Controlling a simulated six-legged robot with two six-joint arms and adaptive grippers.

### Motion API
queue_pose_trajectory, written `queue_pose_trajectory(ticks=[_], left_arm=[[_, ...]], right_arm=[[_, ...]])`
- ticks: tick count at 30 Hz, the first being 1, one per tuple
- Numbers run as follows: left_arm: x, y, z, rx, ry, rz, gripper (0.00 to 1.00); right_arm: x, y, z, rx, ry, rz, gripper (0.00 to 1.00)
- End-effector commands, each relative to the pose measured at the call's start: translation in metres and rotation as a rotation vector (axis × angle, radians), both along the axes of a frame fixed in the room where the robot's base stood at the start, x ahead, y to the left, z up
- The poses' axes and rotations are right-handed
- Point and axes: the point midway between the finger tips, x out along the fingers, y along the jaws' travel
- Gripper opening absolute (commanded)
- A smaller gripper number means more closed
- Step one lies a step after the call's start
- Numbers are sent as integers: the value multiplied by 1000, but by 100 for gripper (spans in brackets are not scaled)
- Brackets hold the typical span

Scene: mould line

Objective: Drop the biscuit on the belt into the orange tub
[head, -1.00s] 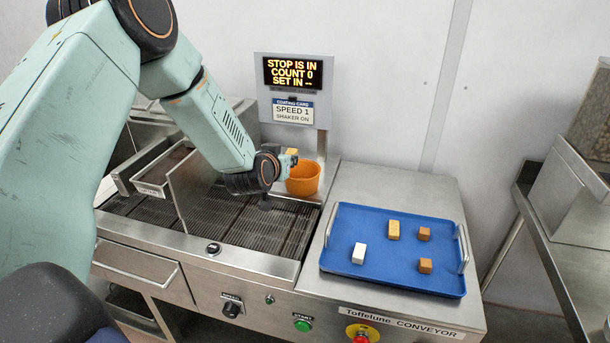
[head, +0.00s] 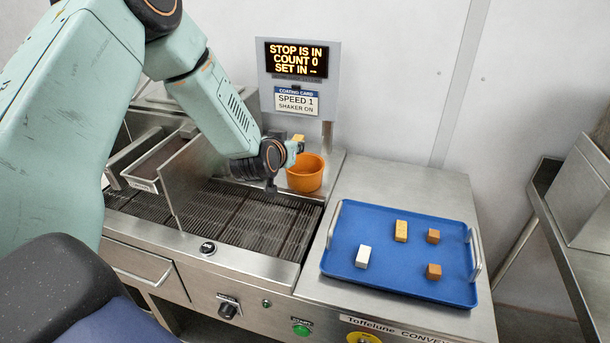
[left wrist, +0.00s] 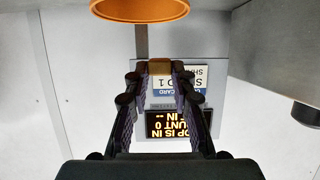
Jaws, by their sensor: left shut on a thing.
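My left gripper (left wrist: 160,85) is shut on a golden-brown biscuit (left wrist: 160,67), held between its fingertips in the left wrist view. In the head view the biscuit (head: 298,138) shows just past my left wrist, which mostly hides the fingers. The orange tub (head: 305,174) stands at the back of the conveyor, below and close to the biscuit. The tub (left wrist: 140,8) also shows at the top edge of the left wrist view. The dark belt (head: 258,225) runs left of the tub. My right gripper is not in view.
A display post (head: 300,85) stands behind the tub. A metal plate (head: 180,185) stands across the belt at the left. A blue tray (head: 340,280) with several small blocks lies at the right. The steel top behind the tray is clear.

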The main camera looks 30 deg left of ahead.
Motion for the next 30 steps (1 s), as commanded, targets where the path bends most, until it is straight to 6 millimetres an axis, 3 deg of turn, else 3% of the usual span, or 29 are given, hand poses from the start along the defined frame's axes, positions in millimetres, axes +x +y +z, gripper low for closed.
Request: queue_pose_trajectory(ticks=[12, 24, 25, 30], left_arm=[[2, 0, -46, 1, 1, 0, 11], [4, 1, -50, 1, 1, 0, 11], [4, 1, -50, 1, 1, 0, 26], [3, 1, -50, 1, 1, 0, 40]], right_arm=[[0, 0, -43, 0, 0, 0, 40], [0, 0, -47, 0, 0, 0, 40], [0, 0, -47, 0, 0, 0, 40], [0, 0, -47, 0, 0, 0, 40]])
